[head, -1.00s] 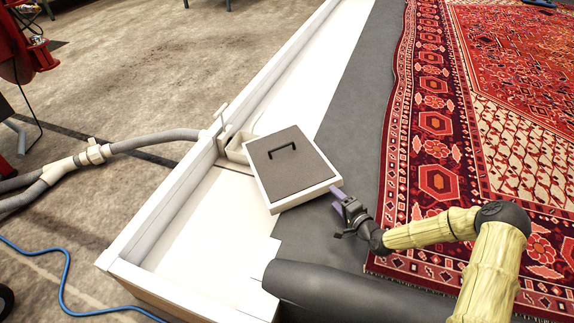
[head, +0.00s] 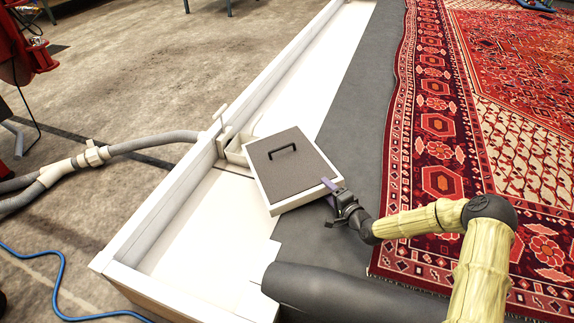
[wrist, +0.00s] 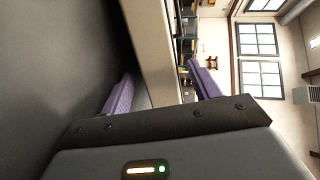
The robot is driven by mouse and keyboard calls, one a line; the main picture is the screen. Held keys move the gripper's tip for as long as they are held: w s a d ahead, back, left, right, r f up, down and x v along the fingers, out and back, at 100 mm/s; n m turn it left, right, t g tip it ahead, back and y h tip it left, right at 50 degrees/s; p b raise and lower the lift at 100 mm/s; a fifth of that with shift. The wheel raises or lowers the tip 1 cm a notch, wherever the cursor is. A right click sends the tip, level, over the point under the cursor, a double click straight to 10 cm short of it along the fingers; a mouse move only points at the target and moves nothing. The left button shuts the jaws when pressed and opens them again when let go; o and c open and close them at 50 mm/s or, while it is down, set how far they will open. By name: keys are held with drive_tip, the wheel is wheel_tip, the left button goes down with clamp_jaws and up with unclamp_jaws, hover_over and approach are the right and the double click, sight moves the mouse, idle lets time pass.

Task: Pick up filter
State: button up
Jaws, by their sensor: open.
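The filter (head: 287,165) is a square grey panel in a white frame with a black handle (head: 281,150) on top. It lies tilted at the right of the white trough, by the dark mat. My gripper (head: 333,190) is open at the filter's right corner. One purple finger overlaps the top of the frame there. In the wrist view the two purple fingers (wrist: 160,88) lie on either side of the pale frame edge (wrist: 150,48), with the filter's dark face filling the left. I cannot tell whether either finger touches the frame.
A white box fitting (head: 236,148) stands in the trough just left of the filter, joined to a grey hose (head: 155,140) over the wall. A rolled dark mat (head: 350,290) lies in front. A red patterned rug (head: 437,180) covers the right.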

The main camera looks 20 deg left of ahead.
drive_tip(key=shift+c, duration=0.2)
clamp_jaws()
wheel_tip(320, 180, up, 10)
drive_tip(key=p, duration=0.5)
idle(0.5)
